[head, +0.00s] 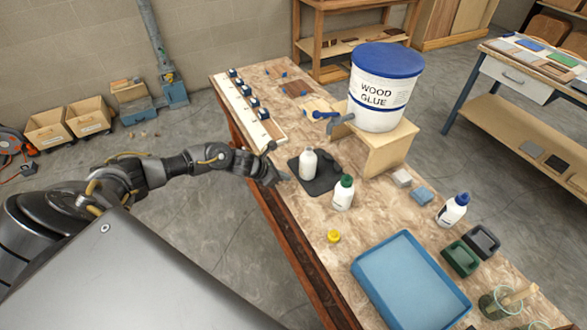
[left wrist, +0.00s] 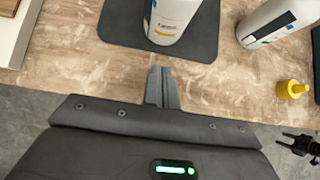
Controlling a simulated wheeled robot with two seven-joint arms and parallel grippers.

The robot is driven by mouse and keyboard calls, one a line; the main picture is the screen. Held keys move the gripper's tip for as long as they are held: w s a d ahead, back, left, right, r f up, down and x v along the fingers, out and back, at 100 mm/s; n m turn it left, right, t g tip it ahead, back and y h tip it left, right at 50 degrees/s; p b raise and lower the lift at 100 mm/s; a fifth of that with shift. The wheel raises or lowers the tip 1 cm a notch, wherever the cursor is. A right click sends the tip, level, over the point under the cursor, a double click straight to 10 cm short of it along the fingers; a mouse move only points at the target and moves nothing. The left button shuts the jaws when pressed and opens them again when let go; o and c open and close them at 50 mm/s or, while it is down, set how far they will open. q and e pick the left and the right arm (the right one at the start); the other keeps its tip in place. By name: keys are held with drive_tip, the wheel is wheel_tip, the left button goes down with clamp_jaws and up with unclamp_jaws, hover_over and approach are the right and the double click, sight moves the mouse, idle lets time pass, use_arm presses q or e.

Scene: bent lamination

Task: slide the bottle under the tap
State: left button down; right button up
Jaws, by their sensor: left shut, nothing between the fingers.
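A white bottle without a visible cap (head: 308,166) stands upright on a dark mat (head: 325,178), and its lower part shows in the left wrist view (left wrist: 172,20). The tap (head: 338,127) with a blue handle sticks out of the wood glue bucket (head: 380,88), which rests on a wooden stand (head: 388,148). The bottle stands in front of the tap, not under it. My left gripper (head: 279,178) is shut and empty at the table edge, its fingertips (left wrist: 160,72) just short of the bottle. A dark gripper, apparently my right one (left wrist: 300,146), shows at the wrist view's right edge.
A green-capped bottle (head: 343,193) stands close to the mat, with a yellow cap (head: 333,237) nearer the front. A blue tray (head: 411,282), a blue-capped bottle (head: 452,210) and small containers (head: 460,259) stand to the right. A white strip with dark knobs (head: 250,112) lies at the left.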

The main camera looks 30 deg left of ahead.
sight(301, 174)
use_arm(q)
drive_tip(key=shift+w+d+r+p, duration=0.15)
drive_tip(key=shift+w+d+p, duration=0.2)
drive_tip(key=shift+w, duration=0.25)
drive_tip(key=shift+w+d+r+p, duration=0.1)
drive_tip(key=shift+w+d+p, duration=0.1)
drive_tip(key=shift+w+d, duration=0.25)
drive_tip(key=shift+w+d+f, duration=0.15)
drive_tip(key=shift+w+d, duration=0.05)
drive_tip(key=shift+w, duration=0.4)
use_arm(e)
wheel_tip(301, 174, up, 2)
drive_tip(key=shift+r, duration=0.1)
use_arm(q)
drive_tip(key=shift+f, duration=0.1)
